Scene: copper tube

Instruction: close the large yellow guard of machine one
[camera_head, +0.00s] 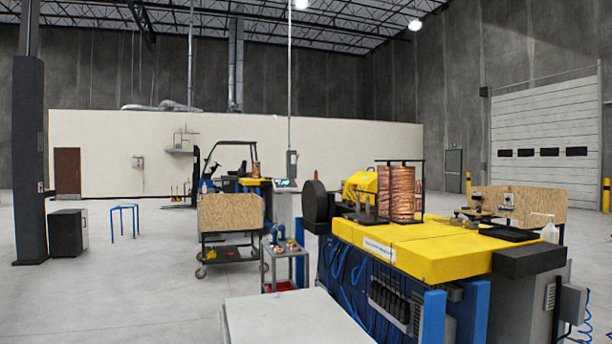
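A machine with a blue body (345,275) stands at the centre right. Large flat yellow covers (430,245) lie over its top, with a small white label on the front edge that is too small to read. A smaller yellow hood (361,184) stands tilted behind a dark round disc (315,207) at the machine's far left end. I cannot tell which yellow part is the large guard, or whether it is open. A copper coil (400,192) stands upright in a dark frame behind the covers. Neither of my grippers is in view.
A pale flat-topped block (295,318) fills the near middle, left of the machine. A small grey cart (286,262) and a wheeled cart with a wooden board (231,215) stand beyond. Grey floor (110,280) is free on the left. A dark column (29,160) stands far left.

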